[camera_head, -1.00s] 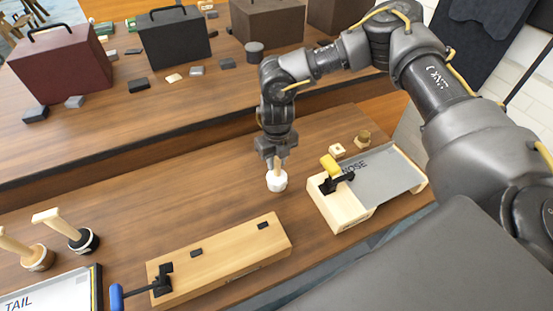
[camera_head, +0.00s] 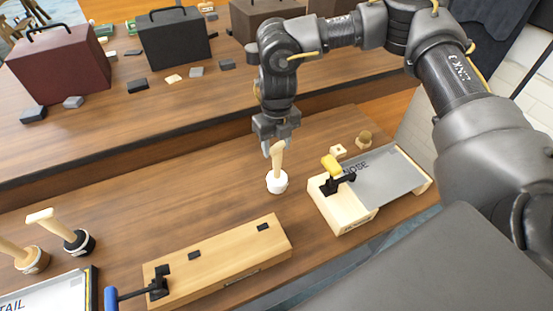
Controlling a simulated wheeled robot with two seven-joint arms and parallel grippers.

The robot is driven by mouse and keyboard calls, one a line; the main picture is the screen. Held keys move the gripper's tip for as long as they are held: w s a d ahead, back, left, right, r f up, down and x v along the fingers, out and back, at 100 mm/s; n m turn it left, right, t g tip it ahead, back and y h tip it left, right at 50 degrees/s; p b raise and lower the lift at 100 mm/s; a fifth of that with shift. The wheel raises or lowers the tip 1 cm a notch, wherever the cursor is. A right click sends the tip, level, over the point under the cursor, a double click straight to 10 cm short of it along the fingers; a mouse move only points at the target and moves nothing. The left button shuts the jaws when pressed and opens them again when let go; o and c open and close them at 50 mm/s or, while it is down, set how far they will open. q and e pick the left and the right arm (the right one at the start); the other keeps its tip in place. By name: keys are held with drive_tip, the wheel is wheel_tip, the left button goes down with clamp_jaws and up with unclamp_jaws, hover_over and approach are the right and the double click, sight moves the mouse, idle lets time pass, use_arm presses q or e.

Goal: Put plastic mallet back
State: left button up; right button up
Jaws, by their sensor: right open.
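A mallet with a white head and a pale wooden handle (camera_head: 277,181) stands upright, head down, on the wooden table to the left of the NOSE fixture. My right gripper (camera_head: 274,147) is above it, open, with its fingers near the top of the handle. From this view I cannot tell whether a finger touches the handle. Two more mallets stand at the left: one with a black head (camera_head: 79,243) and one with a brown head (camera_head: 33,261). My left gripper is not in view.
The NOSE fixture (camera_head: 343,209) with a yellow-handled clamp stands to the right. A long wooden block (camera_head: 220,258) with a blue-handled clamp lies in front. The TAIL tray (camera_head: 45,300) is at lower left. Cases (camera_head: 172,38) stand on the back table.

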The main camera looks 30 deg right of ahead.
wheel_tip(320, 180, up, 5)
drive_tip(key=shift+r+b, duration=0.15)
drive_tip(key=shift+b, duration=0.3)
